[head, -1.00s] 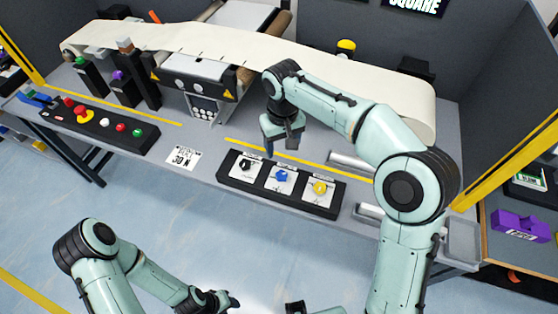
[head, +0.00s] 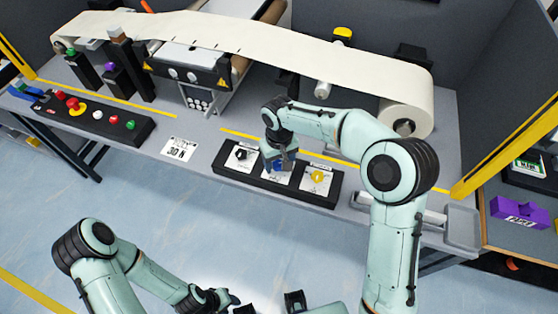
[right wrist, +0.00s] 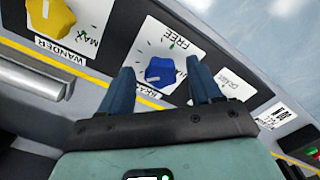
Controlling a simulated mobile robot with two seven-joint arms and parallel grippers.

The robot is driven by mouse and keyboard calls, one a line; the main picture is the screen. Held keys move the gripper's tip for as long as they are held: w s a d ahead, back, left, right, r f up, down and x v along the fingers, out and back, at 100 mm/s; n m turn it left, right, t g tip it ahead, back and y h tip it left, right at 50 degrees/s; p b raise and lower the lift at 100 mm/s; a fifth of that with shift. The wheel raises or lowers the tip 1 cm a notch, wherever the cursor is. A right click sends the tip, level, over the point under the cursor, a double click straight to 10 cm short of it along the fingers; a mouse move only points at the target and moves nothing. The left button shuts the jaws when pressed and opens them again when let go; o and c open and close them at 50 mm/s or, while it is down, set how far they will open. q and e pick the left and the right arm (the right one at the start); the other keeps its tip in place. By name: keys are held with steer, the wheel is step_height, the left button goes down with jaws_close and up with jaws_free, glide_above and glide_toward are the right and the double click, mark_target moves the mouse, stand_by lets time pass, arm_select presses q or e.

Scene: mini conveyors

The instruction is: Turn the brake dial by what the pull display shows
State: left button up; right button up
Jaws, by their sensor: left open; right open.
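The control box (head: 225,165) on the table's front holds a black dial (head: 241,154), a blue dial and a yellow dial (head: 317,177) on white plates. The blue dial (right wrist: 160,72) has a plate with FREE at one end and a partly hidden word, probably BRAKE, at the other. My right gripper (head: 281,162) is open just above it, largely hiding it in the head view. In the right wrist view the fingers stand either side of the dial, without visible grip. My left gripper (head: 232,300) is open and empty in front of the table.
A cream web (head: 250,42) runs over rollers to a roll at right. A button panel (head: 95,120) stands left of the card. A grey tray (head: 463,226) is at the right corner. A purple block (head: 518,214) lies on the right side table.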

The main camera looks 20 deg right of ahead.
steer(key=c, duration=1.1)
steer(key=shift+o, duration=0.2)
steer(key=shift+m, duration=0.3)
steer(key=m, duration=0.2)
steer(key=shift+a+m+b, duration=0.1)
steer(key=shift+m+b, duration=0.2)
steer(key=shift+m, duration=2.2)
steer(key=o, duration=1.1)
steer(key=shift+c, duration=0.2)
